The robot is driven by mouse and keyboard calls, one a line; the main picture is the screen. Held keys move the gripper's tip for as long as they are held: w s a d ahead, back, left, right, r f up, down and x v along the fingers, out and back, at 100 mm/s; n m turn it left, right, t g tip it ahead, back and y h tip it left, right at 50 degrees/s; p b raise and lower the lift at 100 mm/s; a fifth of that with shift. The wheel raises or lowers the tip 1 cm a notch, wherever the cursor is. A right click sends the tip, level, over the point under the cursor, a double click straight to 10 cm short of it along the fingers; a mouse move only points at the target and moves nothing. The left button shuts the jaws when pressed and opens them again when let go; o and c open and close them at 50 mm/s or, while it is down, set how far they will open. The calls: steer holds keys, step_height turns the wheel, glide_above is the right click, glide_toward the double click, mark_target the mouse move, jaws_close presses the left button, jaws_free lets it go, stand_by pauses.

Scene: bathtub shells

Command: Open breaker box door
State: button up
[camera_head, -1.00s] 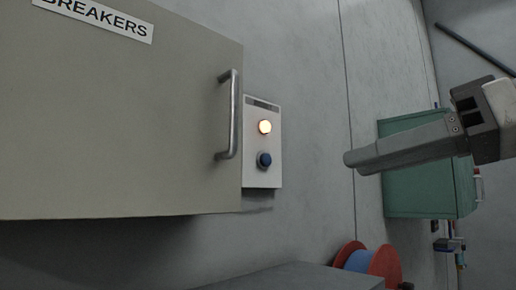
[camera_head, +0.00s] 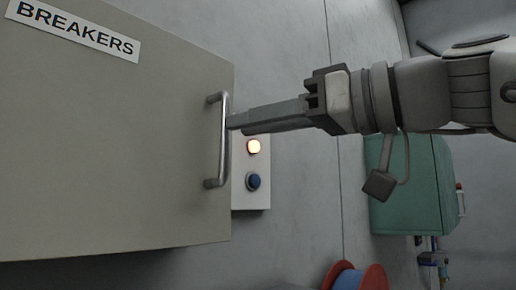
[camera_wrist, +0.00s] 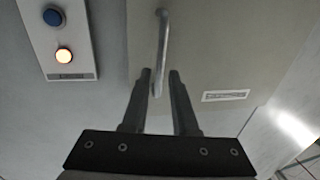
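The breaker box door (camera_head: 110,150) is a large beige panel with a "BREAKERS" label (camera_head: 75,30), and it looks closed. Its metal bar handle (camera_head: 223,140) runs up and down near the door's right edge. My gripper (camera_head: 232,121) reaches in from the right, with its fingertips at the handle's upper half. In the wrist view, my gripper (camera_wrist: 160,78) has its two fingers apart, and the handle (camera_wrist: 161,45) lies ahead of and partly between the tips. I cannot tell whether a finger touches the bar.
A white control panel (camera_head: 241,196) with a lit lamp (camera_head: 253,146) and a blue button (camera_head: 253,181) is just right of the box, close below my gripper. A green cabinet (camera_head: 400,205) and a red and blue spool (camera_head: 356,278) are farther right.

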mark_target(224, 169)
steer(key=shift+p+x, duration=0.35)
steer(key=shift+x, duration=2.05)
jaws_close()
